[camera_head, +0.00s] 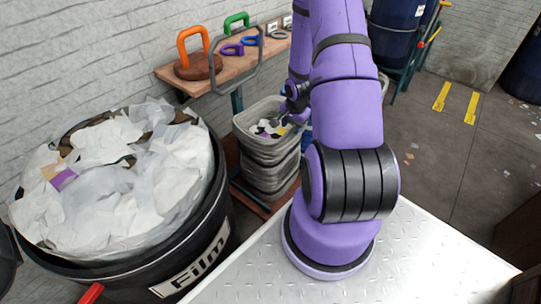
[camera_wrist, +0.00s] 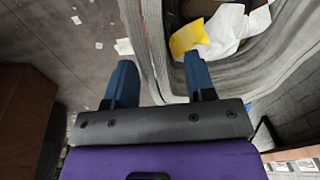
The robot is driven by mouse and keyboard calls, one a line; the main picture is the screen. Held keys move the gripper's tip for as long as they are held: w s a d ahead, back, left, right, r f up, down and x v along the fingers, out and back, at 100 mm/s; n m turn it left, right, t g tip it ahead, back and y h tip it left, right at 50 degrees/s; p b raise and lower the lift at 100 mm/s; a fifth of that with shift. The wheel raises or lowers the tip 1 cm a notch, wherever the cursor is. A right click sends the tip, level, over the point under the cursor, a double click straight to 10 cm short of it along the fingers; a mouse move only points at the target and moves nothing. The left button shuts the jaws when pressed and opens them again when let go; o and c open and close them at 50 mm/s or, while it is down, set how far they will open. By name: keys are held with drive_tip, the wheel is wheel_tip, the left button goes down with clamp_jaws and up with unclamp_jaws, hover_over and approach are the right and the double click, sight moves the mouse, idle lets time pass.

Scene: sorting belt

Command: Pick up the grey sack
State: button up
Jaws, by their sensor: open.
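The grey sack (camera_head: 262,148) looks like an open-topped grey tub with creased sides, standing beside the bench, left of my arm. Scraps show inside its top. In the wrist view its grey wall (camera_wrist: 152,42) runs between and behind my two blue fingertips. My gripper (camera_wrist: 158,70) is open, with the left finger over the floor side and the right finger over the wall and opening. Whether either finger touches the wall cannot be told. In the head view my arm hides part of the sack's right side, and my gripper is small and dark at its rim.
A large black bin (camera_head: 205,250) marked "Film", full of white plastic, stands at the left. A wooden bench (camera_head: 235,75) behind the sack holds handled tools, including an orange one (camera_head: 193,50). Open floor (camera_head: 440,150) lies to the right.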

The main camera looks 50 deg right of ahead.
sight(291, 133)
drive_tip(key=shift+w+d+f, duration=0.1)
drive_tip(key=shift+w+f, duration=0.05)
drive_tip(key=shift+f, duration=0.75)
drive_tip(key=shift+w+d+f, duration=0.15)
drive_tip(key=shift+f, duration=0.75)
drive_tip(key=shift+w+d+f, duration=0.1)
drive_tip(key=shift+w+f, duration=0.05)
drive_tip(key=shift+f, duration=0.75)
clamp_jaws()
